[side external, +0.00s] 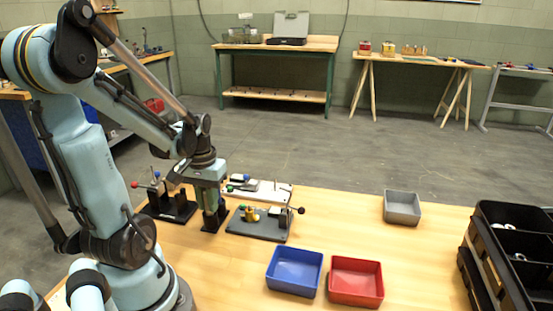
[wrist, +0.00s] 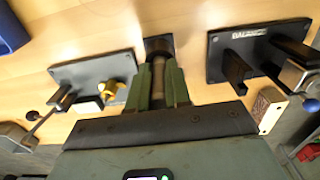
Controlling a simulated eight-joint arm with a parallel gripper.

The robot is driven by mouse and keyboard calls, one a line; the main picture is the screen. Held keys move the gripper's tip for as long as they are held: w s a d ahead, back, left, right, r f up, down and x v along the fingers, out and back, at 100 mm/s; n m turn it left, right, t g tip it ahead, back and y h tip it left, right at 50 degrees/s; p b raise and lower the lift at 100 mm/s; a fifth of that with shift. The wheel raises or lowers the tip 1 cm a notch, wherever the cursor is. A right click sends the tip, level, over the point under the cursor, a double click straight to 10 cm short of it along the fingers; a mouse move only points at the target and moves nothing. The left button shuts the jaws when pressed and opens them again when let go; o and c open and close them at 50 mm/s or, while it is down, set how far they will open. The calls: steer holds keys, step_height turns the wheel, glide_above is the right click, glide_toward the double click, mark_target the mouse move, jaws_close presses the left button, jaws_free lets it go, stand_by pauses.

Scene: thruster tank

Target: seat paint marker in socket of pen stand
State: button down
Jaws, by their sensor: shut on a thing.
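My gripper (wrist: 158,82) has two green fingers closed around a grey-brown cylinder, the paint marker (wrist: 158,72), seen between them in the wrist view. A small black block, apparently the pen stand (wrist: 159,44), lies just beyond the fingertips there. In the side view my gripper (side external: 210,198) points down over the stand's dark base (side external: 214,222) on the wooden table. The marker is hard to make out in that view. The fingers hide the socket, so I cannot tell whether the marker's end is inside it.
Clamp fixtures stand close on both sides: a black one (side external: 172,211) at left and a grey plate (side external: 258,229) at right. A white fixture (side external: 275,190) is behind. Blue (side external: 294,254), red (side external: 355,267) and grey (side external: 402,197) bins stand right, near a black crate (side external: 480,260).

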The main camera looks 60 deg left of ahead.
steer(key=shift+f, duration=0.25)
stand_by(0.4)
steer(key=c, duration=1)
jaws_free()
step_height(320, 180, up, 16)
steer(key=shift+r, duration=0.1)
stand_by(0.7)
